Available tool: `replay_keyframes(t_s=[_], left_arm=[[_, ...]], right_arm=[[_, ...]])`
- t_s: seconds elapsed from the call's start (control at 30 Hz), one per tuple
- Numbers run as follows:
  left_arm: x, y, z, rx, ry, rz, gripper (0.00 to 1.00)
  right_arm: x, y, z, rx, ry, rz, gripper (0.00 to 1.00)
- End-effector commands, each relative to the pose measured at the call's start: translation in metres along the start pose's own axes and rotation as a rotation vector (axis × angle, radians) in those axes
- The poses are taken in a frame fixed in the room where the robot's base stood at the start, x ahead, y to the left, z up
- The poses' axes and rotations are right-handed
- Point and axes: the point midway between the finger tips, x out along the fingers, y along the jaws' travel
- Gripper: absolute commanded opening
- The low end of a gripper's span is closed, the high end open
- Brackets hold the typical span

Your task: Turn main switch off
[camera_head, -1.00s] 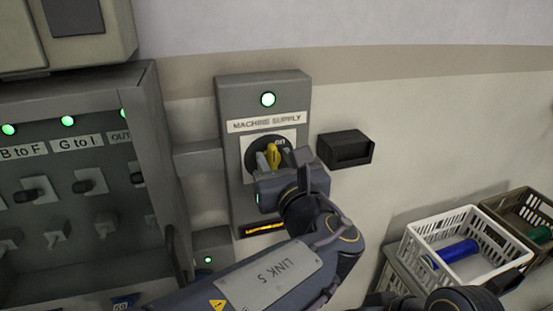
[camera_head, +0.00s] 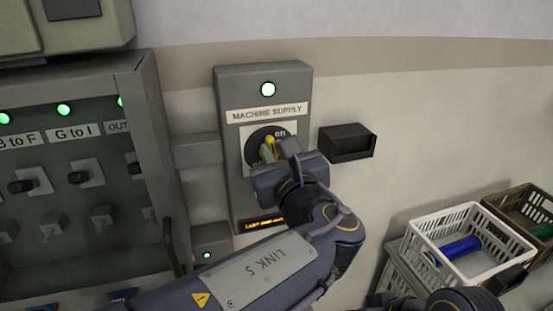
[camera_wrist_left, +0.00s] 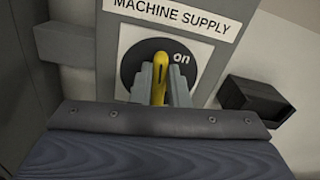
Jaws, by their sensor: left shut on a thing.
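The main switch is a yellow handle (camera_head: 269,147) on a black round dial (camera_head: 256,136), on the grey box labelled MACHINE SUPPLY (camera_head: 236,92). My left gripper (camera_head: 266,153) is shut on the yellow handle. In the left wrist view the yellow handle (camera_wrist_left: 160,72) stands between the two grey fingers of my left gripper (camera_wrist_left: 160,84), pointing up in that picture, with the word "on" to its right. The gripper hides the lower part of the dial. Part of my right arm shows at the bottom right; its gripper is not visible.
A grey panel (camera_head: 152,120) with several switches and green lamps stands left of the supply box. A black open holder (camera_head: 347,142) is on the wall to the right. A white basket (camera_head: 470,276) with a blue bobbin (camera_head: 460,247) is at the lower right, beside a brown basket (camera_head: 519,207).

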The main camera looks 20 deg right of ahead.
Motion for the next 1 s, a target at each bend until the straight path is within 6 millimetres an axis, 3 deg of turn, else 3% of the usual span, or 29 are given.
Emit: replay_keyframes(t_s=[1.0], left_arm=[[0.0, 0.018, -0.014, -0.952, -0.001, 0.0, 0.0]], right_arm=[[0.107, 0.049, 0.054, 0.0, 0.0, 0.0, 0.38]])
